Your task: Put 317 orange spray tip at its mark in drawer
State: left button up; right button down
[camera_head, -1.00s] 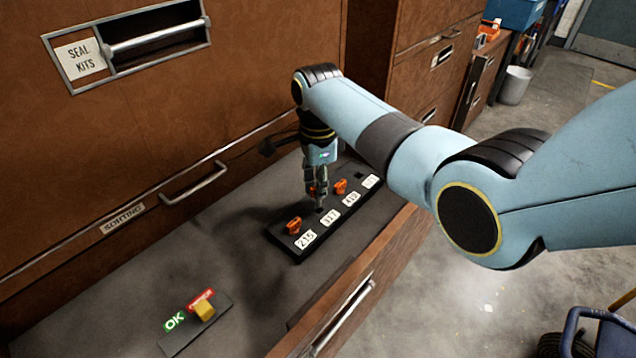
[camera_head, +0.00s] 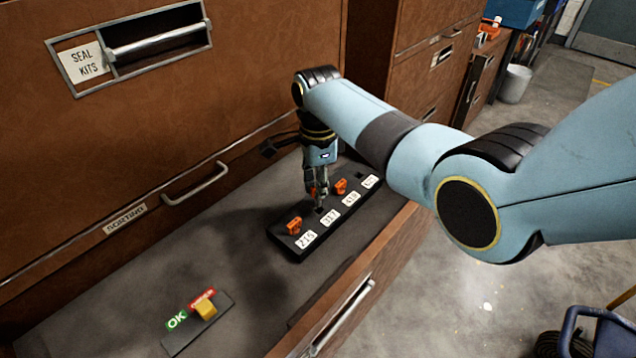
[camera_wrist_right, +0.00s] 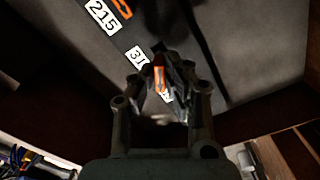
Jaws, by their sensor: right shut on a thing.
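My right gripper (camera_head: 317,194) points down over the black rack (camera_head: 283,248) in the open drawer. It is shut on an orange spray tip, which shows between the fingers in the right wrist view (camera_wrist_right: 159,77). The held tip is at the 317 place, behind the white 317 label (camera_head: 330,217). The fingers hide most of it, so I cannot tell whether it touches the rack. Another orange tip (camera_head: 294,226) stands by the 215 label (camera_head: 306,240), and a third (camera_head: 341,187) stands further along the rack. My left gripper is not in view.
A yellow block (camera_head: 206,309) sits on a dark plate by a green OK label (camera_head: 176,320) and a red label. The grey drawer floor (camera_head: 110,305) around it is clear. The brown cabinet front (camera_head: 240,90) rises close behind my gripper.

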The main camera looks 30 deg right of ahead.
jog(key=shift+f+b, duration=1.4)
jog(key=shift+f, duration=0.7)
dwell(1.0)
jog(key=c, duration=1.3)
grip_release()
jog(key=shift+o, duration=0.5)
jog(key=shift+o, duration=1.1)
notch_tip(320, 180, up, 5)
jog(key=p, duration=0.5)
jog(key=shift+f, duration=0.15)
jog(key=shift+r+p, duration=1.1)
jog(key=shift+r, duration=0.05)
